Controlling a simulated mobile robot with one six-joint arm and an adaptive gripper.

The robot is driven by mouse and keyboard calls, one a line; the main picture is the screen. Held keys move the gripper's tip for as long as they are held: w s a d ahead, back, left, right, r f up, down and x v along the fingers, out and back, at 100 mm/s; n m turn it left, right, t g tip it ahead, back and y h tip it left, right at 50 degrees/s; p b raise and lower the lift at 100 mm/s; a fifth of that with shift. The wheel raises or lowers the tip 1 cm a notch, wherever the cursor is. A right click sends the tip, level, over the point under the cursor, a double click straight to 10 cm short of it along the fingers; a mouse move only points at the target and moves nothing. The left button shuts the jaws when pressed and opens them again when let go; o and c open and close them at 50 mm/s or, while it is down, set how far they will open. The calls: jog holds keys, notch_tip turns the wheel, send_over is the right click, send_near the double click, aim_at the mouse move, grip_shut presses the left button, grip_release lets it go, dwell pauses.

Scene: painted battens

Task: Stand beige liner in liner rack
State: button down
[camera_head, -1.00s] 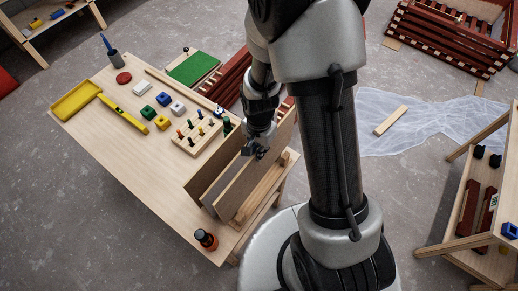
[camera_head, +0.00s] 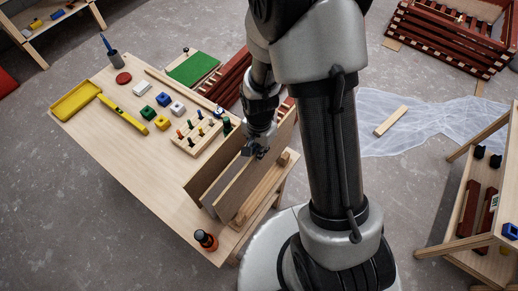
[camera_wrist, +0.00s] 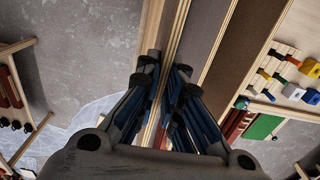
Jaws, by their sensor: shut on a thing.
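My gripper (camera_head: 256,150) is over the near end of the workbench, its fingers closed on the top edge of a thin tan-brown panel, the beige liner (camera_head: 243,187). In the wrist view my gripper (camera_wrist: 162,88) has the liner (camera_wrist: 176,35) edge-on between its fingers. The liner stands upright among the boards of the wooden liner rack (camera_head: 262,192). Another brown panel (camera_head: 212,168) stands to its left, leaning slightly. The liner's lower edge is hidden, so I cannot tell whether it rests on the rack's base.
The workbench (camera_head: 140,170) also carries a peg board (camera_head: 196,136), a yellow tray (camera_head: 76,100), a yellow level (camera_head: 122,114), several coloured blocks and a dark bottle with an orange label (camera_head: 206,240). A shelf unit (camera_head: 470,215) stands at right. Plastic sheeting (camera_head: 430,127) lies on the floor.

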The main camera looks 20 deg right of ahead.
aim_at(259, 164)
notch_tip(259, 164, down, 9)
jog(key=b, duration=0.8)
dwell(2.6)
jog(key=c, duration=1.7)
grip_release()
jog(key=shift+o, duration=0.2)
notch_tip(259, 164, up, 12)
jog(key=shift+s+r+n+b, duration=0.15)
jog(key=shift+r+n+b, duration=0.2)
jog(key=shift+b, duration=0.25)
jog(key=s+r+n+t+b, duration=0.2)
jog(key=s+n+b, duration=0.3)
jog(key=s+b, duration=0.1)
jog(key=s+r+n+t+b, duration=0.2)
jog(key=s+n+b, duration=0.3)
jog(key=s, duration=0.3)
jog(key=shift+s+d+r+t+b, duration=0.25)
jog(key=shift+r+t+b, duration=0.1)
jog(key=shift+r, duration=0.1)
